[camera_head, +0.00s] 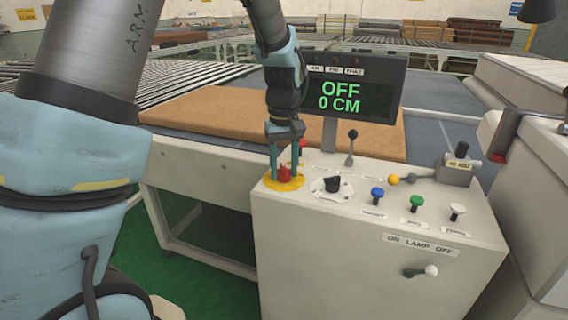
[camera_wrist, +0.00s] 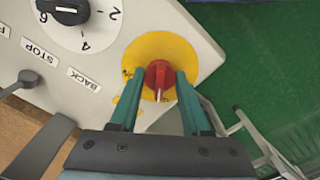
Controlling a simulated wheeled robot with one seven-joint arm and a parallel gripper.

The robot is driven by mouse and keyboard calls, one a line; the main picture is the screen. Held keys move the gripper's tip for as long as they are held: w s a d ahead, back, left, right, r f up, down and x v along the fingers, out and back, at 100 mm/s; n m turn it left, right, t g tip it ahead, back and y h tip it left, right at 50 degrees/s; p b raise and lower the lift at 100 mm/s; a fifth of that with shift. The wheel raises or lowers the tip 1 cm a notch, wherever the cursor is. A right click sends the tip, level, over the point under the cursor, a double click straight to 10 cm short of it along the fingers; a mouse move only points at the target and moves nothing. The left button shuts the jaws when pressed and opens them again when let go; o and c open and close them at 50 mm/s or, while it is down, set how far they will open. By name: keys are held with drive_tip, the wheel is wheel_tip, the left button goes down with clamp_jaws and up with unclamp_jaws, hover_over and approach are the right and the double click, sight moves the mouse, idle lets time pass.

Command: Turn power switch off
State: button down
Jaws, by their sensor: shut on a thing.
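The power switch (camera_head: 284,174) is a red rotary knob on a round yellow plate at the left corner of the control panel (camera_head: 300,215). In the wrist view the red knob (camera_wrist: 158,75) sits between the teal fingers, its ridge pointing down the picture toward my gripper's palm. My gripper (camera_head: 285,172) comes down from above and is shut on the knob; its fingertips also show in the wrist view (camera_wrist: 158,85). The yellow plate (camera_wrist: 195,62) shows around them. The display (camera_head: 350,88) reads OFF and 0 CM in green.
Beside the knob stand a black dial (camera_head: 332,184), a black-topped lever (camera_head: 351,148), and blue (camera_head: 377,193), green (camera_head: 417,202) and white (camera_head: 457,210) buttons. A brown mattress (camera_head: 215,107) lies on the conveyor behind. Green floor is open at the lower left.

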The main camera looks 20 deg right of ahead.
sight(283, 166)
drive_tip(key=shift+n+p, duration=0.35)
drive_tip(key=shift+n, duration=0.65)
drive_tip(key=shift+c, duration=1.8)
unclamp_jaws()
drive_tip(key=shift+r, duration=0.1)
wheel_tip(283, 166, up, 11)
drive_tip(key=b, duration=0.1)
drive_tip(key=shift+f+b, duration=0.2)
drive_tip(key=shift+b, duration=0.1)
